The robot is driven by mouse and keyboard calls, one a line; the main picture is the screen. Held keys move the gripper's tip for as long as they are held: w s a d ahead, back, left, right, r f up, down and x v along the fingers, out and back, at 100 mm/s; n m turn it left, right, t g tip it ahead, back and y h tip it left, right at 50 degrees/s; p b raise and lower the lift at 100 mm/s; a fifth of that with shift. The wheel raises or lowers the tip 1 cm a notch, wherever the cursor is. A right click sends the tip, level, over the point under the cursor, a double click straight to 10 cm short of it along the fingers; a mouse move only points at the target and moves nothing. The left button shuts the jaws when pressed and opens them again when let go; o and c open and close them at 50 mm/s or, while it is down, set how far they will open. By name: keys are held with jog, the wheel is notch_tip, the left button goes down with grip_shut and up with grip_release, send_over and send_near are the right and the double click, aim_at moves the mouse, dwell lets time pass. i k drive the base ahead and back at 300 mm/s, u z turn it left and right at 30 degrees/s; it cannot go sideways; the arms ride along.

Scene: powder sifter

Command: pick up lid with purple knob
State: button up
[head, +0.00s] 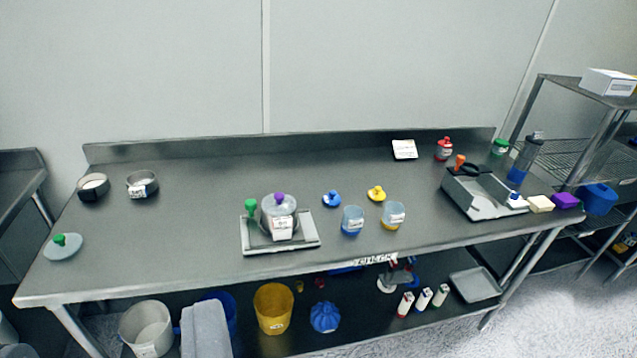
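The lid with the purple knob (279,198) sits on top of a round metal container (264,221) with a white label on its front. The container stands on a light grey scale-like plate (303,242) near the front middle of the metal table. A green knob (250,206) stands up at the left side of the container; what it belongs to is not clear. My gripper is not in view.
On the metal table (210,215), blue (332,199) and yellow-knobbed (376,193) lids and two cups (352,220) lie right of the container. A grey tray device (485,193) stands farther right.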

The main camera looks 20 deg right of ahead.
aim_at(277, 204)
jog(key=z, duration=0.55)
jog(key=i, duration=1.15)
jog(key=z, duration=0.7)
